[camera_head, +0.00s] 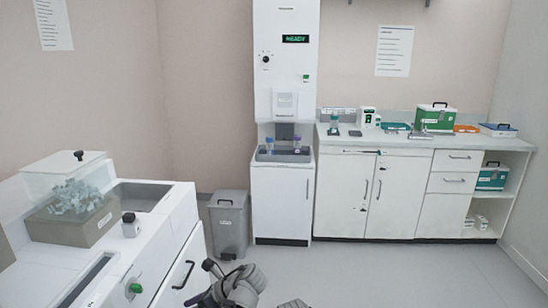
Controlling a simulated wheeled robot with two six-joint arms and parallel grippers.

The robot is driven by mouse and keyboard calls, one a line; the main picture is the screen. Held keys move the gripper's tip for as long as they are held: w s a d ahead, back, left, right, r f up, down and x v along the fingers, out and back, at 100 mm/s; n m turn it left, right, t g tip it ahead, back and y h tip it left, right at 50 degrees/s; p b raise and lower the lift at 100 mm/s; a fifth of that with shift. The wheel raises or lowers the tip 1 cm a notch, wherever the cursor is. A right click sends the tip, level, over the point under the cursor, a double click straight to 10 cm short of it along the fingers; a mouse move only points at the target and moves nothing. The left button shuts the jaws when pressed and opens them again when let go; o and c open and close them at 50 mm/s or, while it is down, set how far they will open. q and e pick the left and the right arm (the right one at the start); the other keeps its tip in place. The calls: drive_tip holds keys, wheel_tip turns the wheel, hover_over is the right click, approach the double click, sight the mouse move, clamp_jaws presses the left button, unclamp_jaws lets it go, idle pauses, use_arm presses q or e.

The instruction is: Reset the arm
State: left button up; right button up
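Part of one of my arms, grey with dark joints, shows at the bottom centre in front of the floor. A dark end piece (210,268) on it points up and left, beside the left counter's front. It may be my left gripper, but its fingers cannot be made out and I see nothing held. A small grey piece of mine also shows at the bottom edge, right of it. My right gripper is not in view.
The left counter (158,238) bears a clear-lidded box (75,215). A grey bin (229,225) stands beyond it, left of a tall white machine (286,60) with tubes in its bay. A long counter (400,143) with a green case (436,117) stands right. The floor (400,275) is clear.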

use_arm(q)
drive_tip(key=s+d+r+n+h+p, duration=0.3)
drive_tip(key=s+d+n+h+p, duration=0.2)
drive_tip(key=d+n, duration=0.4)
drive_tip(key=s+d+r+n+h+p, duration=0.3)
drive_tip(key=s+d+n+h+p, duration=0.1)
drive_tip(key=s+d+n+p, duration=0.3)
drive_tip(key=shift+d+n+g+h+p, duration=0.4)
drive_tip(key=shift+d+n+p, duration=0.3)
drive_tip(key=shift+d+n, duration=0.3)
drive_tip(key=shift+a, duration=0.1)
drive_tip(key=shift+c, duration=0.4)
